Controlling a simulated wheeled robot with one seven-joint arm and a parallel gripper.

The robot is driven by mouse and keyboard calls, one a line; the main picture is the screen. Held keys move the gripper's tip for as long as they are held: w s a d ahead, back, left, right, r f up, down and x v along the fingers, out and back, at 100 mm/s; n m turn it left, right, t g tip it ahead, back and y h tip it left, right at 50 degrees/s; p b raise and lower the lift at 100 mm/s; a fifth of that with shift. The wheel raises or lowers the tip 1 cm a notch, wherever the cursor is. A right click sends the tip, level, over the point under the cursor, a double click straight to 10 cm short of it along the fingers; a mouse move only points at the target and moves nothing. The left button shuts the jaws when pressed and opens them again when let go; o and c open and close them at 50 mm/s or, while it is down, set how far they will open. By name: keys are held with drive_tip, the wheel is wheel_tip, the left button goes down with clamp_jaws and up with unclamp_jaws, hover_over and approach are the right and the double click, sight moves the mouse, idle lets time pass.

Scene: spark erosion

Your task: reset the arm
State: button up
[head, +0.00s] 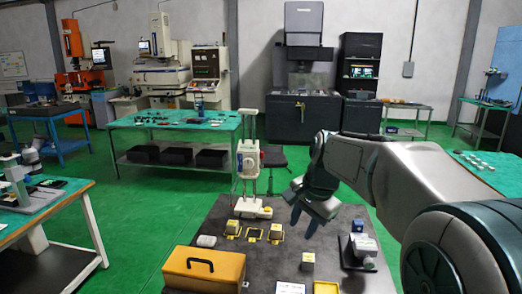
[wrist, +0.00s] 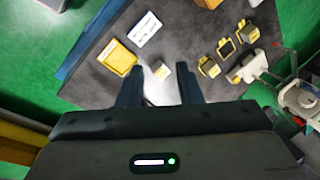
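My gripper (head: 312,214) hangs above the dark work table (head: 285,250) at the end of my arm, which reaches in from the right. In the wrist view my gripper (wrist: 160,88) has its two dark fingers spread apart, with nothing between them. A small grey and yellow block (wrist: 161,70) lies on the table below, seen just beyond the fingers; in the head view this block (head: 307,261) stands near the table's middle. The gripper is well clear of the table and touches nothing.
A yellow toolbox (head: 204,268) stands at the table's front left. Yellow-framed pieces (head: 254,234) and a white stand (head: 250,180) are at the back. A grey device (head: 360,248) stands at the right. A yellow tray (wrist: 117,57) and a white card (wrist: 145,28) lie flat.

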drive_tip(key=s+d+f+n, duration=0.1)
drive_tip(key=s+f+n, duration=0.1)
drive_tip(key=s, duration=0.5)
drive_tip(key=s+d+f+n+t+h, duration=0.1)
drive_tip(key=s+d+f+n, duration=0.1)
drive_tip(key=s, duration=0.6)
drive_tip(key=s+d+f+n+h, duration=0.1)
drive_tip(key=s+d+f+n, duration=0.1)
drive_tip(key=s+n, duration=0.3)
drive_tip(key=shift+s+f, duration=0.75)
drive_tip(key=shift+s, duration=0.45)
